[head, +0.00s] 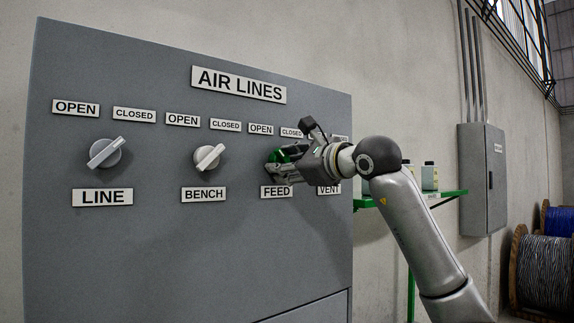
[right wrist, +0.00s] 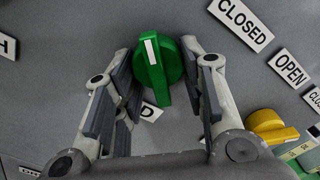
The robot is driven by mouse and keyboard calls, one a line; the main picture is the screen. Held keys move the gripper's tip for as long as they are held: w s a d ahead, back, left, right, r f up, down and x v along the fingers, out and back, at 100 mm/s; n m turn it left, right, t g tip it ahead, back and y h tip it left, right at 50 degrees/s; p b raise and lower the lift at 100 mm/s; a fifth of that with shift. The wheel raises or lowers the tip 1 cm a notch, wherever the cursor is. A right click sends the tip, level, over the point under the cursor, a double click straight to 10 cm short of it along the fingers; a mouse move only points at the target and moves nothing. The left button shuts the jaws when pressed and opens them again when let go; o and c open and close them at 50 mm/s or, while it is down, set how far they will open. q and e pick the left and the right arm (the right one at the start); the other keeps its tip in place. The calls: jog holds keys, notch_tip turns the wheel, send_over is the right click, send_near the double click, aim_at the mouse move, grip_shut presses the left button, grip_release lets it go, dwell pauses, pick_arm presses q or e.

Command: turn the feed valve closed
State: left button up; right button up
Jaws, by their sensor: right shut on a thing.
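The feed valve is a green knob with a white mark on its handle (right wrist: 155,62), on the grey panel above the FEED label (head: 276,192). In the head view only part of the green valve (head: 283,155) shows behind my gripper. My right gripper (head: 273,164) is at the valve. In the right wrist view its two fingers (right wrist: 166,70) stand on either side of the green handle, shut on it. The white-marked end points up and slightly left there, away from the CLOSED sign (right wrist: 240,22) at upper right. My left gripper is not in view.
The line valve (head: 105,153) and bench valve (head: 208,158) are to the left on the panel. A yellow knob (right wrist: 270,126) is close beside my right gripper in the wrist view. A green shelf (head: 445,194) with bottles stands right of the panel, partly behind my arm.

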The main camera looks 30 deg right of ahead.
jog(key=m, duration=0.2)
jog(key=m+b, duration=0.1)
jog(key=m, duration=0.1)
jog(key=shift+a+f+m, duration=0.15)
jog(key=shift+a+m, duration=0.05)
jog(key=shift+m, duration=0.2)
jog(key=m+b, duration=0.1)
jog(key=m, duration=0.3)
jog(key=shift+a+m, duration=0.15)
jog(key=shift+m, duration=0.15)
jog(key=m, duration=0.2)
jog(key=m+b, duration=0.1)
jog(key=m, duration=0.1)
jog(key=shift+a+m, duration=0.2)
jog(key=shift+m, duration=0.1)
jog(key=shift+a+m+b, duration=0.1)
jog(key=shift+m+b, duration=0.35)
jog(key=shift+m, duration=1.45)
jog(key=shift+r, duration=0.2)
jog(key=o, duration=0.9)
jog(key=shift+s, duration=0.15)
